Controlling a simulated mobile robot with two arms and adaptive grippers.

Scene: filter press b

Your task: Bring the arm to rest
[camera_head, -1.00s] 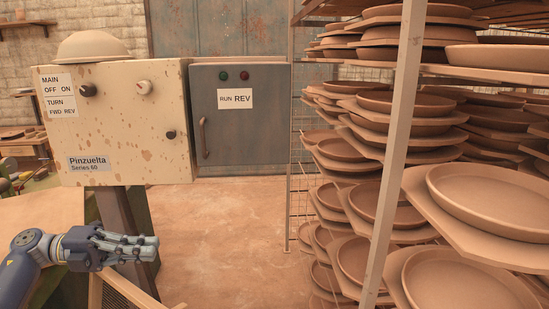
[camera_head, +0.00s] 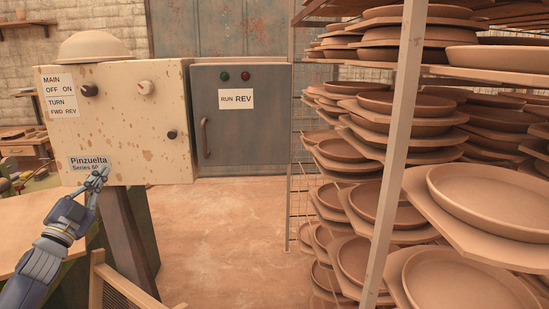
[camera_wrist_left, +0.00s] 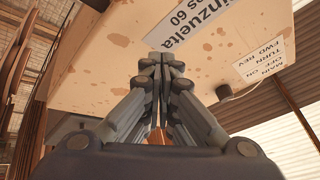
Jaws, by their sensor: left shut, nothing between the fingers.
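My left gripper (camera_head: 101,173) is shut and empty. In the head view it points up at the lower edge of the cream control box (camera_head: 125,125), in front of its "Pinzuelta Series 60" label. In the left wrist view the closed fingertips (camera_wrist_left: 161,60) show below the same label (camera_wrist_left: 185,20), with the box's speckled face (camera_wrist_left: 120,60) behind them. I cannot tell whether the fingers touch the box. My right gripper is in neither view.
A grey cabinet (camera_head: 240,135) marked "RUN REV" stands right of the box. A rack post (camera_head: 395,160) and shelves of clay plates (camera_head: 490,195) fill the right side. A wooden frame (camera_head: 125,285) stands low at the left. The floor (camera_head: 225,235) in the middle is clear.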

